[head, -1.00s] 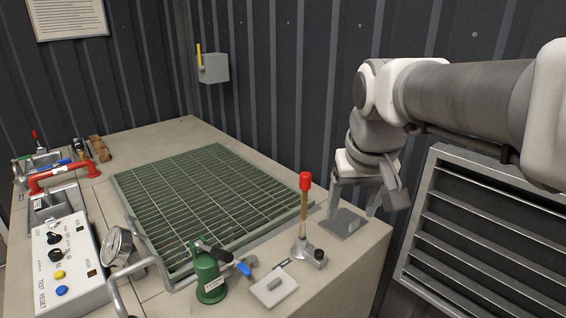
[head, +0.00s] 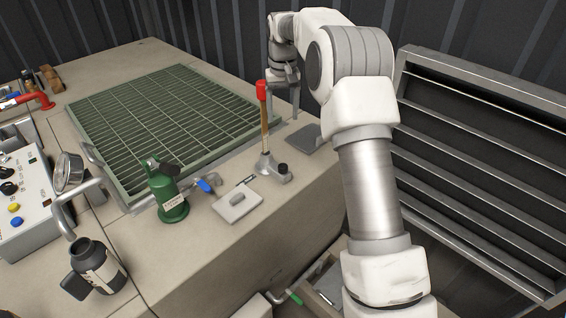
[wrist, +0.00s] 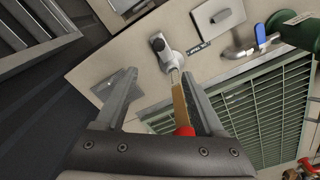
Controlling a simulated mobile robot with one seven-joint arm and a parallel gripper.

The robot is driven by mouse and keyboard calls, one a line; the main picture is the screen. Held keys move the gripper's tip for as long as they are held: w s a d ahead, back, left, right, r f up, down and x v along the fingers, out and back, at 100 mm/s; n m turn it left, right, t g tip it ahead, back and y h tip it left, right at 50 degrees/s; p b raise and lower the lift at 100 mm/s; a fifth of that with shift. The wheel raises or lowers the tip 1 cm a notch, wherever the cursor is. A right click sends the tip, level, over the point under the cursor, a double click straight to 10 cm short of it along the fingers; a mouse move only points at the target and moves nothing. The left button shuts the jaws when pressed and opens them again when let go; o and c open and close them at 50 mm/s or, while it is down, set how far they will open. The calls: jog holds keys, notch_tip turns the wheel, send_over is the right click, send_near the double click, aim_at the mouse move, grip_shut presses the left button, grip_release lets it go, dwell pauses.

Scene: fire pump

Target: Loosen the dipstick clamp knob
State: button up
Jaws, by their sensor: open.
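The dipstick (head: 265,130) stands upright at the deck's near right corner, with a red cap and a tan rod in a grey metal base. The black clamp knob (head: 283,168) is at the base's right side; it also shows in the wrist view (wrist: 158,44), beyond the fingertips. My gripper (wrist: 161,80) is open and empty, pointing down above the deck. In the wrist view the dipstick's rod and red cap (wrist: 184,130) show between the fingers. Nothing touches the knob.
A grey flat plate (head: 305,139) lies right of the dipstick. A pale plate with a handle (head: 238,203), a blue-handled valve (head: 204,186) and a green canister (head: 167,195) are to the left. A green grating (head: 170,120) covers the deck behind. A louvred panel (head: 480,180) is at right.

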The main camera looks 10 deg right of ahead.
aim_at(283, 166)
jog(key=f, duration=0.7)
jog(key=w+f, duration=0.1)
jog(key=f, duration=1.2)
jog(key=shift+w+d+f+b, duration=0.15)
jog(key=shift+w+f+b, duration=0.15)
jog(key=shift+f+b, duration=0.1)
grip_shut()
